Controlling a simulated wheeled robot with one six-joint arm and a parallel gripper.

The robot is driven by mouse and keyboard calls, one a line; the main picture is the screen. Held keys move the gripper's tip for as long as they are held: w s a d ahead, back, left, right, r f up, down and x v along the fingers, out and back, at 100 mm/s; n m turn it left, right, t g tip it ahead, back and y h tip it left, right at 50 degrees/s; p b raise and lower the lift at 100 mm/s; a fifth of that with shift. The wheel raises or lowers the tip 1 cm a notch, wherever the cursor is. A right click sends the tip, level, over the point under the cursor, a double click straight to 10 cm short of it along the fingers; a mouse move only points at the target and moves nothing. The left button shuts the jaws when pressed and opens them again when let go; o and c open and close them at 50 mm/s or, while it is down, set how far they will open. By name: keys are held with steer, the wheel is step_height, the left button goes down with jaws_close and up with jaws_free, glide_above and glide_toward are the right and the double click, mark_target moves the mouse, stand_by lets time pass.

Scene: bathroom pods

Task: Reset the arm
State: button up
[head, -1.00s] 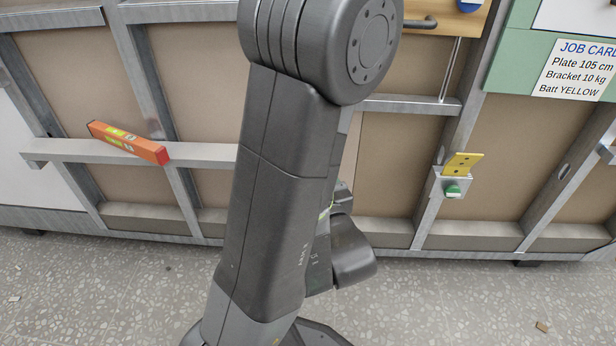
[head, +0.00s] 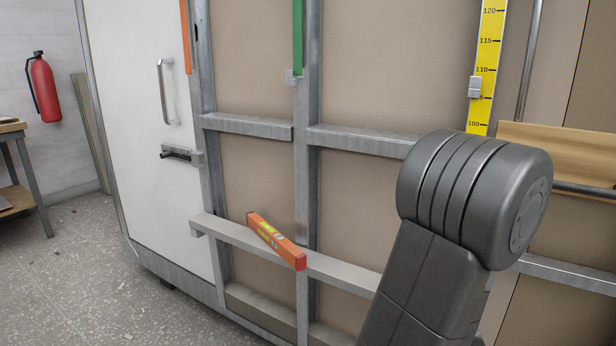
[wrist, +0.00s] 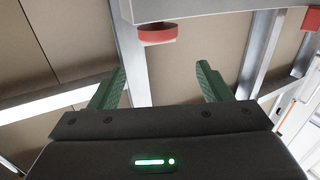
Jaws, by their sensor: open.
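My gripper (wrist: 157,88) shows in the wrist view with its two green fingers spread wide apart and nothing between them. A red-orange end of some object (wrist: 157,33) and metal frame bars lie beyond the fingertips. In the head view my dark arm covers the lower right, and my gripper is out of sight there.
An orange spirit level (head: 276,240) rests tilted on a metal rail (head: 345,275) of the wall frame. A white door (head: 140,130) with a handle stands at left. A yellow measuring scale (head: 488,60) and a wooden board (head: 560,150) are at right. Floor (head: 75,280) is clear at left.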

steer(key=shift+w+d+f+b, duration=0.1)
steer(key=shift+w+d+b, duration=0.15)
steer(key=shift+w, duration=1.15)
steer(key=shift+w+d+r+b, duration=0.1)
steer(key=shift+w+d+b, duration=0.1)
steer(key=shift+w, duration=1.15)
steer(key=shift+w+d+f+b, duration=0.1)
steer(key=shift+w+d+b, duration=0.15)
steer(key=shift+w, duration=1.15)
steer(key=shift+s, duration=0.1)
steer(key=s+a+p, duration=0.2)
steer(key=s, duration=1.1)
steer(key=w, duration=0.4)
steer(key=w+d+b, duration=0.1)
steer(key=w, duration=0.4)
steer(key=w+b, duration=0.1)
steer(key=w, duration=0.3)
steer(key=shift+w+d, duration=0.35)
steer(key=shift+d, duration=0.05)
steer(key=shift+s+m+h, duration=0.1)
steer(key=shift+m+h, duration=0.2)
steer(key=shift+h, duration=0.7)
steer(key=shift+a+m+g+h+p, duration=0.1)
steer(key=shift+m+g+h+p, duration=0.35)
steer(key=shift+m+h, duration=0.6)
steer(key=shift+m+g+h+p, duration=0.1)
steer(key=shift+m+g+h, duration=0.65)
steer(key=shift+h, duration=0.4)
steer(key=shift+m+h, duration=0.4)
steer(key=shift+h, duration=0.2)
